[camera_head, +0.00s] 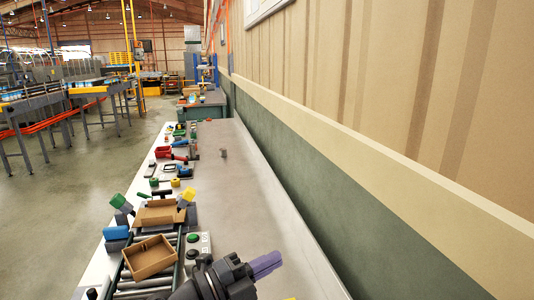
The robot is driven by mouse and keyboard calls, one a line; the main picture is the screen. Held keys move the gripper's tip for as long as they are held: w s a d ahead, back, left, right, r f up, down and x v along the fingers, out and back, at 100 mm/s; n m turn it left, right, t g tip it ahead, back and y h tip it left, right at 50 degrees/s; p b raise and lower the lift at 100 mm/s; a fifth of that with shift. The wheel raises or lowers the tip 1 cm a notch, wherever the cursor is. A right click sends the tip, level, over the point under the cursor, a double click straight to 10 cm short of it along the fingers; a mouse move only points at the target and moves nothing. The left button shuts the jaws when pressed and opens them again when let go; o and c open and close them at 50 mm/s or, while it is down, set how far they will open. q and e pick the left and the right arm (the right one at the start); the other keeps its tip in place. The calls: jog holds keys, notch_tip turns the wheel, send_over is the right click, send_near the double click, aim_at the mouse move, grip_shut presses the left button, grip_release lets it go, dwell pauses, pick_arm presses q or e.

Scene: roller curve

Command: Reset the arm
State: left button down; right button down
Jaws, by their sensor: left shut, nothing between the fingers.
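My left gripper (268,264) shows at the bottom of the head view, a dark wrist with purple fingers pointing right. It is shut and empty, over the near part of the grey bench top. It touches nothing that I can see. Its arm covers part of the roller conveyor. My right gripper is not in view.
An open cardboard box (150,257) sits tilted on the roller conveyor (142,286), with another box (160,213) behind it. A button panel (197,245) stands beside the rollers. Tools line the bench's left side.

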pick_arm(q)
jog(key=s+a+f+n+t+y, duration=0.25)
jog(key=a+f+n+y, duration=0.3)
jog(key=n+y, duration=0.4)
jog(key=s+a+f+n+t+y, duration=0.25)
jog(key=a+f+n+y, duration=0.35)
jog(key=n, duration=0.7)
jog(key=s+a+f+n+g, duration=0.1)
jog(key=s+f+g, duration=0.3)
jog(key=s, duration=0.3)
jog(key=s+a+f+n+g+y, duration=0.1)
jog(key=s+f+g, duration=0.25)
jog(key=s, duration=0.25)
jog(key=s+a+f+n+g, duration=0.1)
jog(key=s+f+n+g, duration=0.2)
jog(key=s, duration=0.4)
notch_tip(320, 180, down, 21)
jog(key=s+m+g+b, duration=0.1)
jog(key=m+g+b, duration=0.1)
jog(key=b, duration=0.3)
jog(key=s+a+f+g+b, duration=0.1)
jog(key=s+a+f+b, duration=0.1)
jog(key=s+f, duration=0.5)
jog(key=s+a+f+g+b, duration=0.1)
jog(key=s+f+b, duration=0.2)
jog(key=s+f, duration=0.5)
jog(key=shift+a+f, duration=0.4)
jog(key=shift+f, duration=0.5)
